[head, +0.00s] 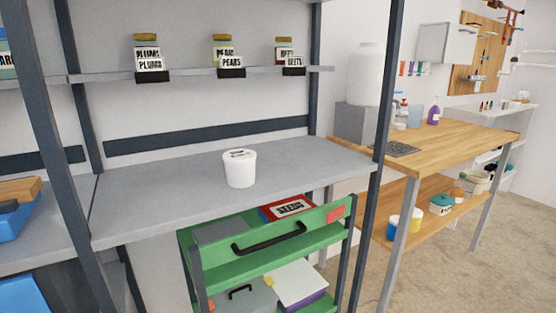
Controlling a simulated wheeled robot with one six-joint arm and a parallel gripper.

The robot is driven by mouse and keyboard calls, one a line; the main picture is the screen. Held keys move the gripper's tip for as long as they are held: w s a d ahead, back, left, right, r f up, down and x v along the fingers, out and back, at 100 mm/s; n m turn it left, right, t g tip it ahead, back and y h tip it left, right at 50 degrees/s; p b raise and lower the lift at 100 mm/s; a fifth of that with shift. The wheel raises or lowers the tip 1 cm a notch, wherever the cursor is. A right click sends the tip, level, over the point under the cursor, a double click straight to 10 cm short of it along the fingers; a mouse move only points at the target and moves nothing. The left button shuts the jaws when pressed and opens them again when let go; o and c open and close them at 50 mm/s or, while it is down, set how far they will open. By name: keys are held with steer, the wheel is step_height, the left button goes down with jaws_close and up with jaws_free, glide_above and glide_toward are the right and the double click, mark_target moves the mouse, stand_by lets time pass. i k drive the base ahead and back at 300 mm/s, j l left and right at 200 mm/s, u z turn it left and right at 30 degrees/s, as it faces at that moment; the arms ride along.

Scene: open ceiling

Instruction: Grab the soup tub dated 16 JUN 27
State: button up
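A white tub (239,170) with a lid stands upright on the grey shelf (150,206) of the dark-framed rack, near its front edge. Dark print shows on the lid, but it is too small to read, so I cannot tell whether it says 16 JUN 27. No other tub like it stands on this shelf. My gripper is not in view.
Jars labelled plums (148,58), pears (223,53) and beets (286,54) stand on the upper shelf. A green cart (270,251) is below the tub's shelf. A dark post (376,150) stands right of it. A wooden workbench (455,143) is further right.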

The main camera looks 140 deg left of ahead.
mark_target(240, 164)
steer(key=u, duration=4.45)
